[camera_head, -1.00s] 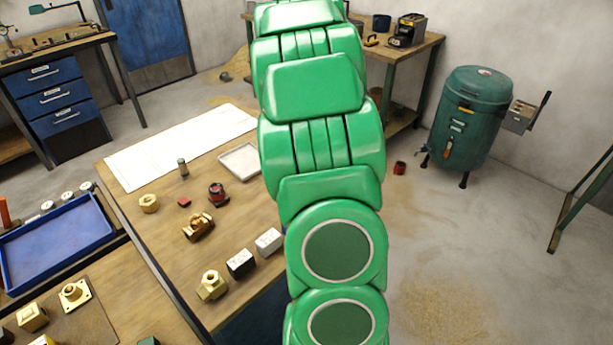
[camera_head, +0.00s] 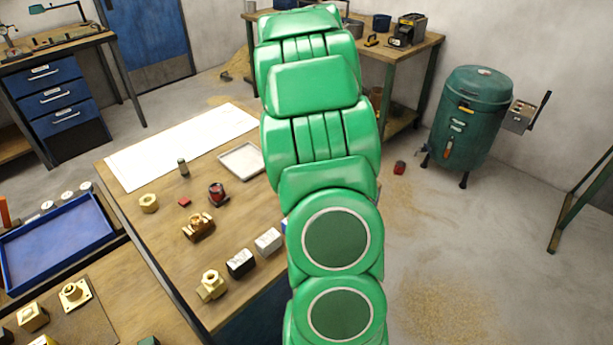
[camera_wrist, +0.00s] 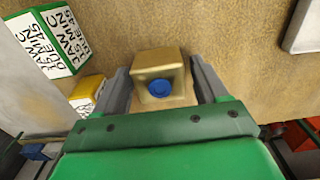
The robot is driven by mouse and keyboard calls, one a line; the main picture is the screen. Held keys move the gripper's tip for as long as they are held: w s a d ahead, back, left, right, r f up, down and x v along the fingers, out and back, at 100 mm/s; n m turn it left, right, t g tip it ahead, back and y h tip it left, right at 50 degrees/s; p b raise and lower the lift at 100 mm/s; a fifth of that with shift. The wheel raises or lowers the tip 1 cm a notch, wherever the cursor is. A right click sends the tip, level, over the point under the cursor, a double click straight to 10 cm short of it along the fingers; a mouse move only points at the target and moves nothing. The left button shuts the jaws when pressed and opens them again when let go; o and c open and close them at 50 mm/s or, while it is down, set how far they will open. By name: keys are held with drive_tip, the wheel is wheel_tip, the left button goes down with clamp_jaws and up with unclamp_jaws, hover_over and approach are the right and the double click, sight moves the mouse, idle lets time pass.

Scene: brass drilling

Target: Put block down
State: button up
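A brass-coloured block (camera_wrist: 160,76) with a round blue spot on its face sits between the two fingers of my gripper (camera_wrist: 160,82) in the wrist view. The fingers lie along its left and right sides and look shut on it. A tan surface shows beyond the block; I cannot tell how far off it is. In the head view my green arm hides my gripper and the block.
A wooden workbench (camera_head: 140,225) holds a white sheet (camera_head: 180,145), a shallow grey tray (camera_head: 240,160), brass fittings and small blocks. A blue tray (camera_head: 55,245) is at left. In the wrist view a green-and-white lettered block (camera_wrist: 50,40) and a yellow-and-white one (camera_wrist: 86,95) are left of my gripper.

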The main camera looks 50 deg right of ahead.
drive_tip(key=shift+o, duration=0.7)
wheel_tip(320, 180, up, 12)
drive_tip(key=shift+r, duration=0.15)
